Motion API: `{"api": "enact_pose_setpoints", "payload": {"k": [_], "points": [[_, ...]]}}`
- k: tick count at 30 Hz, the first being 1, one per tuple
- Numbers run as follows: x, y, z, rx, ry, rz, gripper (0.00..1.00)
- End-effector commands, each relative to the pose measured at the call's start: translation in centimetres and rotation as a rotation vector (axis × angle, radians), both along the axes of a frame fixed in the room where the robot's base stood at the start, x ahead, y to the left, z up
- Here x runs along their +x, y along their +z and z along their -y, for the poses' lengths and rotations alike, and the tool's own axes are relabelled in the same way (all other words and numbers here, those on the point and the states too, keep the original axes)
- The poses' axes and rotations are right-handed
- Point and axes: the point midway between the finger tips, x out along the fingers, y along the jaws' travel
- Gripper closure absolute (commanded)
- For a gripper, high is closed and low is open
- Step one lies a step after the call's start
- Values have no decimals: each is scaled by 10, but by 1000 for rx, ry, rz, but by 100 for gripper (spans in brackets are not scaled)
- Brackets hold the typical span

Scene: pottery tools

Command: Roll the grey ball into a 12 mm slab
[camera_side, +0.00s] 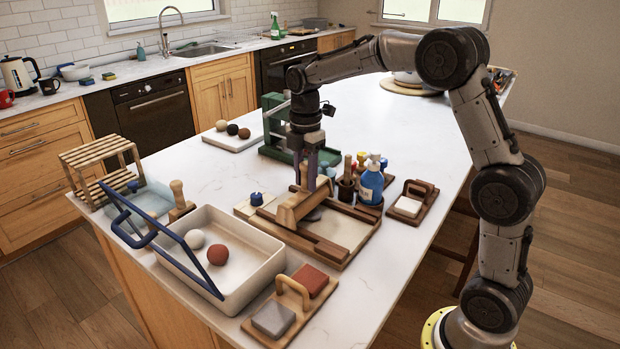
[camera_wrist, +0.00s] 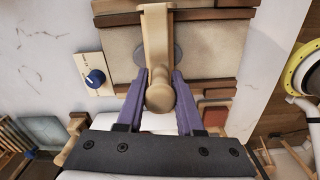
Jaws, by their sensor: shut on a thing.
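My gripper (camera_side: 308,178) has its purple fingers shut on the upright knob handle of a wooden rolling tool (camera_side: 290,212). In the wrist view, the round knob (camera_wrist: 160,97) sits between the fingers (camera_wrist: 160,78), and the tool's pale wooden body extends away from it. The tool is over a rolling board (camera_side: 349,232) with a light canvas-like surface and brown wooden rails. Grey clay (camera_side: 312,214) shows beside and partly under the tool. It also shows in the wrist view as a grey patch (camera_wrist: 178,54). Its thickness and full outline are hidden.
A blue knob on a pale plate (camera_side: 256,199) stands beside the board. A white tray (camera_side: 262,278) with white and red-brown balls is at front left. A spray bottle (camera_side: 371,182) and tool pot are close behind right. A green press (camera_side: 275,130) stands behind.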

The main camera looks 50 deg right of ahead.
Motion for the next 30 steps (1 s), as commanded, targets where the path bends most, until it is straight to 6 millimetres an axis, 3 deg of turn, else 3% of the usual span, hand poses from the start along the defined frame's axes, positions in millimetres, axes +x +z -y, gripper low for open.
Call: {"api": "enact_pose_setpoints", "payload": {"k": [20,30], "points": [[3,-4,1,0,0,-10,100],[20,-5,0,0,1,-11,100]]}}
